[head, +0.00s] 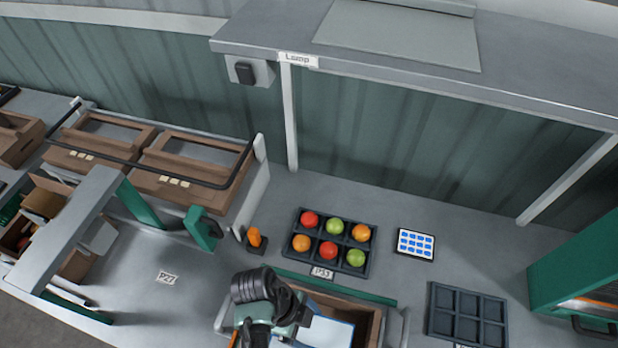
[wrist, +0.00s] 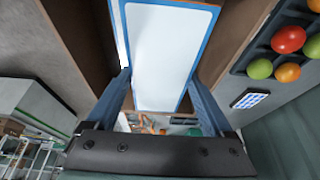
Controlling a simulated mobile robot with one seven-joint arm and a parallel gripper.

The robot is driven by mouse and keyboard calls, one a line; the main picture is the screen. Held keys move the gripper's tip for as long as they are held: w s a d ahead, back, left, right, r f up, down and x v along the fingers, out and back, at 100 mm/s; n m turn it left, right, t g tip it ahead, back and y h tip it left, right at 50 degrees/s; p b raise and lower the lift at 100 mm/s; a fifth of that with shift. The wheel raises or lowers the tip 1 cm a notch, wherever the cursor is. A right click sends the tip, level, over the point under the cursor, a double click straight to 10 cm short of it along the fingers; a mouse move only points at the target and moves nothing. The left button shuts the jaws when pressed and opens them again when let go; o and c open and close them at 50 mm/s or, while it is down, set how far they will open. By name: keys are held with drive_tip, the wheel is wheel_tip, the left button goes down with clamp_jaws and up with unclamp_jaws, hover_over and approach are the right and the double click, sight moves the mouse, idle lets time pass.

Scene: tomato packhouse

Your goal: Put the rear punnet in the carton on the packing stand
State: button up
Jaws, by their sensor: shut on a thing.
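My gripper (head: 290,315) is low in the middle of the head view, over a brown carton (head: 352,302). It is shut on a blue-edged thing with a flat white face, which I take as the punnet (head: 330,332). In the wrist view the punnet (wrist: 165,50) lies between my two fingers, one along each side. Brown carton walls (wrist: 235,45) rise on both sides of it, so it appears inside or just above the carton; its depth cannot be told. Its underside is hidden, and my wrist covers part of the carton. No second punnet can be made out.
A dark tray of red, green and orange tomatoes (head: 330,240) sits behind the carton. A blue-and-white tablet (head: 415,244) and an empty dark tray (head: 466,314) are to the right. Brown boxes (head: 185,180) stand left behind a black rail. A shelf (head: 420,75) overhangs the back.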

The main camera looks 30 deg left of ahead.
drive_tip(key=shift+f, duration=0.2)
drive_tip(key=shift+f+b, duration=0.35)
drive_tip(key=shift+f, duration=0.05)
drive_tip(key=o, duration=1.1)
drive_tip(key=shift+c, duration=0.2)
drive_tip(key=shift+r, duration=0.1)
drive_tip(key=shift+r+p, duration=0.3)
drive_tip(key=shift+p, duration=0.05)
drive_tip(key=p+v, duration=0.1)
drive_tip(key=v, duration=1.1)
